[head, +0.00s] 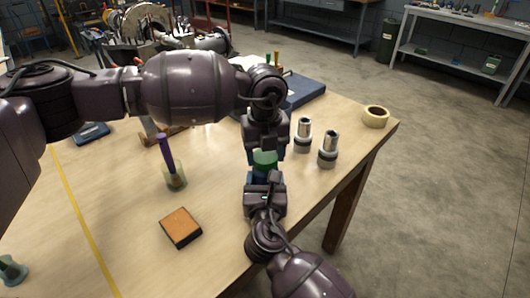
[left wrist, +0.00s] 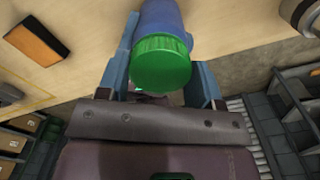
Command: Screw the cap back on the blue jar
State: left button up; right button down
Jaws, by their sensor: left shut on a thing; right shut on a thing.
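The green cap (head: 265,159) sits on top of the blue jar (head: 262,178) in the head view, lined up with it. My left gripper (head: 266,150) comes down from above and is shut on the cap. In the left wrist view, the cap (left wrist: 162,64) lies between my two blue fingers, with the blue jar (left wrist: 160,17) directly beyond it. No gap shows between them; how far the thread is engaged cannot be seen. My right gripper (head: 264,184) comes from the near side and is shut on the jar, hiding its lower part.
Two metal cylinders (head: 303,134) and a tape roll (head: 375,117) stand to the right, near the table edge. An orange-topped block (head: 181,227) and a cup with a purple-handled tool (head: 174,178) are left. The table (head: 120,215) between them is clear.

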pick_arm(q)
jog(key=m, duration=0.8)
jog(key=shift+m, duration=0.3)
jog(key=m, duration=2.3)
jog(key=shift+m, duration=0.3)
jog(key=o, duration=1.1)
